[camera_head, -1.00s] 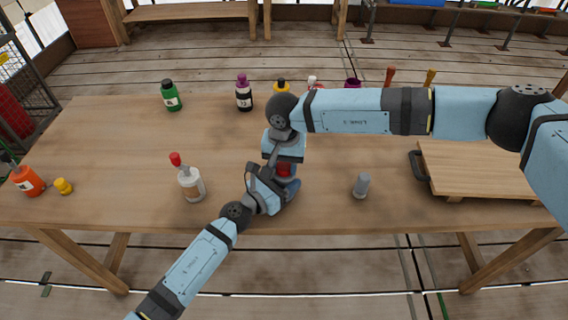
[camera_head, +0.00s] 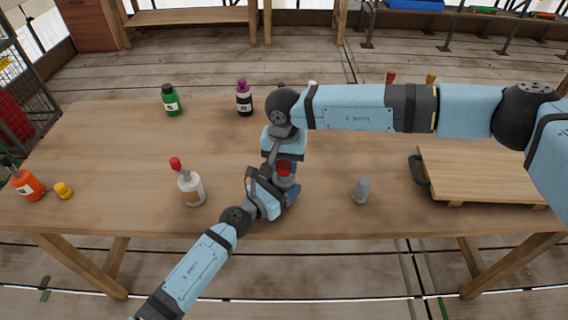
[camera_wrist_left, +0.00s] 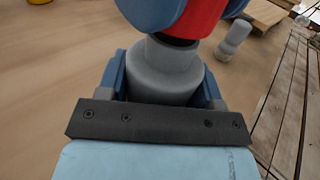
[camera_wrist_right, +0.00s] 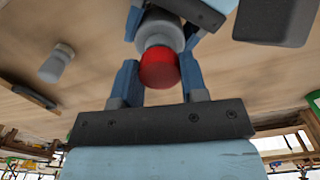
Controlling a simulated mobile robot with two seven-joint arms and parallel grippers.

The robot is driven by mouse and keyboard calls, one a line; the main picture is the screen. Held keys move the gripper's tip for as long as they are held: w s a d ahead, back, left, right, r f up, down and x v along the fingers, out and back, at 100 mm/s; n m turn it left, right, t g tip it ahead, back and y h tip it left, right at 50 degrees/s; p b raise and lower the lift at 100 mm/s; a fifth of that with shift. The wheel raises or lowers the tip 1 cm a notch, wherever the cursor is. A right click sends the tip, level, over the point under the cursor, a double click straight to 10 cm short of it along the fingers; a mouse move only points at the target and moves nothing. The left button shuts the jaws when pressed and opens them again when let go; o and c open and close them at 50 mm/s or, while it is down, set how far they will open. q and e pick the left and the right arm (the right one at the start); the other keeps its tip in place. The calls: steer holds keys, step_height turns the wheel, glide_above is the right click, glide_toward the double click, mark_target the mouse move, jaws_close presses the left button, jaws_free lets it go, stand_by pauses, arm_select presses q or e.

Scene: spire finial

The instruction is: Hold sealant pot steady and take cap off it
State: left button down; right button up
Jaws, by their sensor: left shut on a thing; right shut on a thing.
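The sealant pot is a grey pot (camera_wrist_left: 165,75) with a red cap (camera_wrist_right: 158,70). My left gripper (camera_wrist_left: 163,82) is shut around the grey body, with one blue finger on each side. My right gripper (camera_wrist_right: 160,85) is shut on the red cap from above. In the head view the cap (camera_head: 284,168) shows between the two grippers, and the pot's body is mostly hidden. A dark band shows under the cap in the left wrist view. The cap is at the pot's neck; I cannot tell whether it is loose.
A red-capped bottle (camera_head: 191,188) stands left of my left gripper and a small grey bottle (camera_head: 361,190) to the right. A wooden board (camera_head: 485,172) lies at the right. Green (camera_head: 172,101) and purple-capped (camera_head: 243,99) bottles stand at the back. A yellow cap (camera_head: 63,190) lies far left.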

mark_target(284, 164)
steer(key=shift+r, duration=2)
arm_select(q)
steer(key=shift+c, duration=0.9)
jaws_free()
